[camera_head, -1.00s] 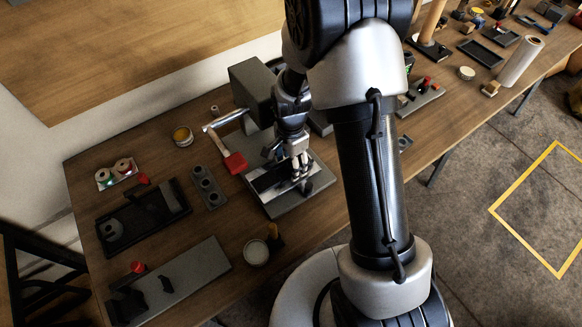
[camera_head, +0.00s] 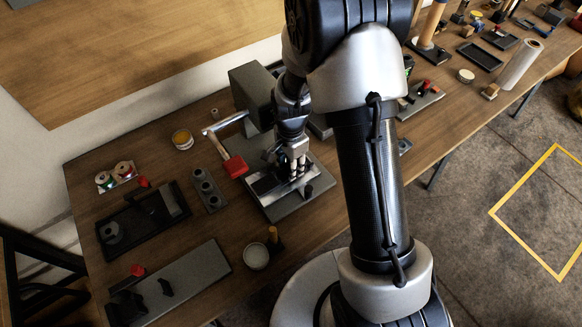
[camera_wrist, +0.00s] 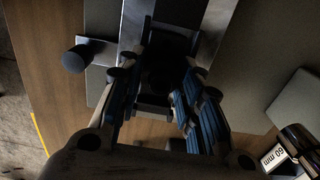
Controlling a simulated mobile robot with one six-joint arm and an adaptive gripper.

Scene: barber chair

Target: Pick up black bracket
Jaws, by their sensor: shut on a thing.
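My gripper (camera_head: 293,168) points down over a grey machine base (camera_head: 290,205) on the wooden bench. In the wrist view my gripper (camera_wrist: 160,105) has its blue-padded fingers on either side of a dark bracket (camera_wrist: 168,45), and it is shut on it. The bracket sits at or just above a light metal strip on the base; I cannot tell whether it touches. In the head view the bracket is mostly hidden by the fingers, with a dark part (camera_head: 265,184) beside them that I cannot clearly identify.
A red-handled lever (camera_head: 235,167) and a dark grey block (camera_head: 253,90) stand close to my gripper. A round tin (camera_head: 256,255) stands in front.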

